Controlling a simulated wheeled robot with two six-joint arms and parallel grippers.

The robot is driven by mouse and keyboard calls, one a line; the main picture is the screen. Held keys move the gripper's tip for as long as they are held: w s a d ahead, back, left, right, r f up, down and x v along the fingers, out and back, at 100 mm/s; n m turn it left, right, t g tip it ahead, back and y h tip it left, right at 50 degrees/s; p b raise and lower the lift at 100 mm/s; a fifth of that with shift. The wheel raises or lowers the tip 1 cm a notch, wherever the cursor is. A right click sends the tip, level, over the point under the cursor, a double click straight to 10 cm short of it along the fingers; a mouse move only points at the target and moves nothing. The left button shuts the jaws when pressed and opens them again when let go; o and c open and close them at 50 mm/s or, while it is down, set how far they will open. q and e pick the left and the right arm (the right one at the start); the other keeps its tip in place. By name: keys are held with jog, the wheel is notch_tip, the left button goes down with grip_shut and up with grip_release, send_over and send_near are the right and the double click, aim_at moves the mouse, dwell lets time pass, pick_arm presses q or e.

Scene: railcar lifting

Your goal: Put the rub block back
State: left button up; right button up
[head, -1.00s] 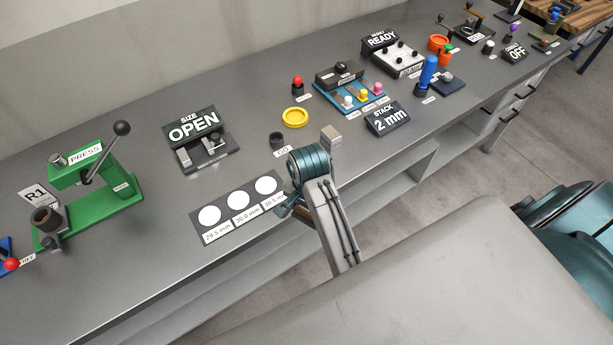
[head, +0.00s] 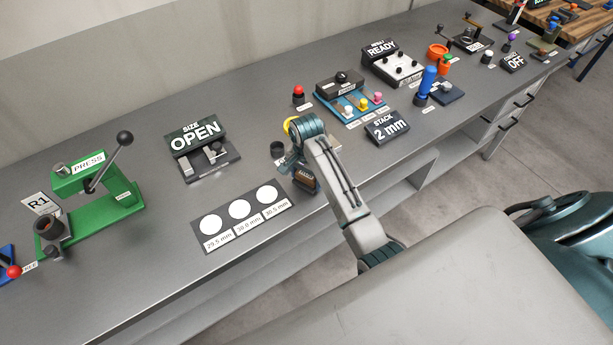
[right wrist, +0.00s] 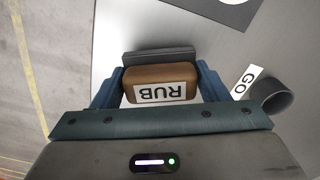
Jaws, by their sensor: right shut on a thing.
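The rub block is a brown block (head: 306,182) with a white label. In the right wrist view the rub block (right wrist: 165,76) shows its RUB label, upside down, and a dark grey slab lies along its far side. My right gripper (head: 299,171) is shut on it, with one blue finger (right wrist: 160,88) at each end. The block is by the front edge of the bench, right of the size cards; I cannot tell whether it touches the bench. My left gripper is not in view.
A dark cup (head: 277,149) labelled GO (right wrist: 244,83) stands close to my right gripper. The card with white discs (head: 240,215) lies to its left. The yellow dish (head: 288,126) is partly hidden behind my wrist. The OPEN size gauge (head: 203,150) and green press (head: 90,190) stand further left.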

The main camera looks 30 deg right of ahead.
jog(key=shift+f, duration=0.8)
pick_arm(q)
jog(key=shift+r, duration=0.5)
pick_arm(e)
jog(key=o, duration=0.9)
jog(key=shift+f, duration=0.1)
jog(key=shift+o, duration=0.2)
